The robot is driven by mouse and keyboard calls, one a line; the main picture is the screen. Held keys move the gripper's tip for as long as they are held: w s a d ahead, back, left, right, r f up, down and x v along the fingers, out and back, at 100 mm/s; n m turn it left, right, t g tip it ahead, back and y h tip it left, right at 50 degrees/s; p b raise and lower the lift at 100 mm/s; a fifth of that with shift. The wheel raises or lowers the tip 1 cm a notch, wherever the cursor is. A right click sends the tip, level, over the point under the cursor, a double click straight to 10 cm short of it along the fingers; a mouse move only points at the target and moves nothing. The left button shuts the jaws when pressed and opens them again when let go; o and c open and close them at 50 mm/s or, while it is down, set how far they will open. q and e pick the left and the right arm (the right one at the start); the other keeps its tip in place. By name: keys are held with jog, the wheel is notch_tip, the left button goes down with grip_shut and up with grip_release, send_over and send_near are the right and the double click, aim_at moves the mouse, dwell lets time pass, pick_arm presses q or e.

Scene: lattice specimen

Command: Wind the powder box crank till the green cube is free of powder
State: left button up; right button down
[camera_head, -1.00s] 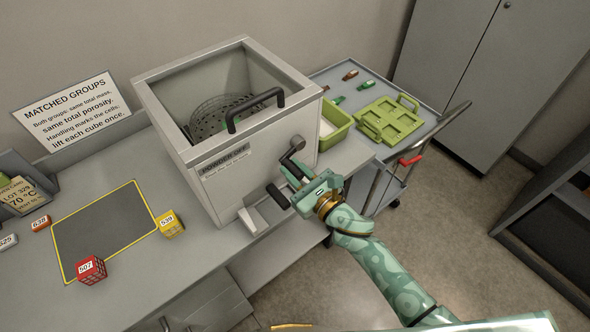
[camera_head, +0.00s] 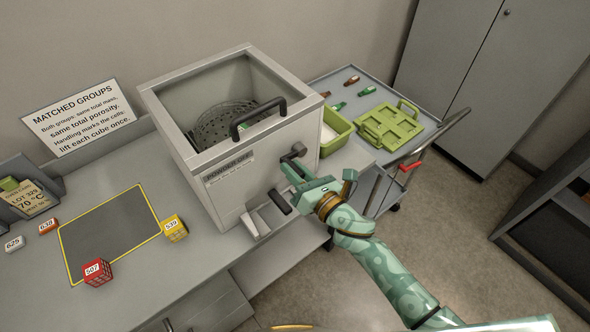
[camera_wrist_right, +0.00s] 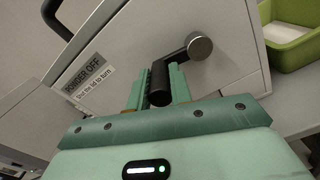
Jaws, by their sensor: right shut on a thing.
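The powder box (camera_head: 232,190) is a grey, open-looking box with a black handle (camera_head: 258,117) across its top. A perforated metal basket (camera_head: 212,122) shows inside, with a small bit of green (camera_head: 243,127), perhaps the green cube, mostly hidden behind the rim and handle. The crank (camera_head: 297,151) is on the box's right-front face; in the wrist view its round hub (camera_wrist_right: 200,46) and short dark arm lead to a black grip (camera_wrist_right: 160,88). My right gripper (camera_head: 290,174) is shut on that grip, one finger on each side. My left gripper is not in view.
A dark bar (camera_head: 280,201) and a small chute (camera_head: 256,220) are below the crank. Yellow (camera_head: 175,229) and red (camera_head: 97,272) cubes stand by the yellow-edged mat (camera_head: 110,232). A green bin (camera_head: 336,130) and a trolley (camera_head: 348,74) are right of the box.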

dwell(0.3)
jog(key=c, duration=1.3)
grip_release()
jog(key=shift+o, duration=0.2)
jog(key=shift+d, duration=0.1)
jog(key=b+v, duration=0.2)
jog(key=v, duration=1.4)
jog(key=shift+s, duration=0.15)
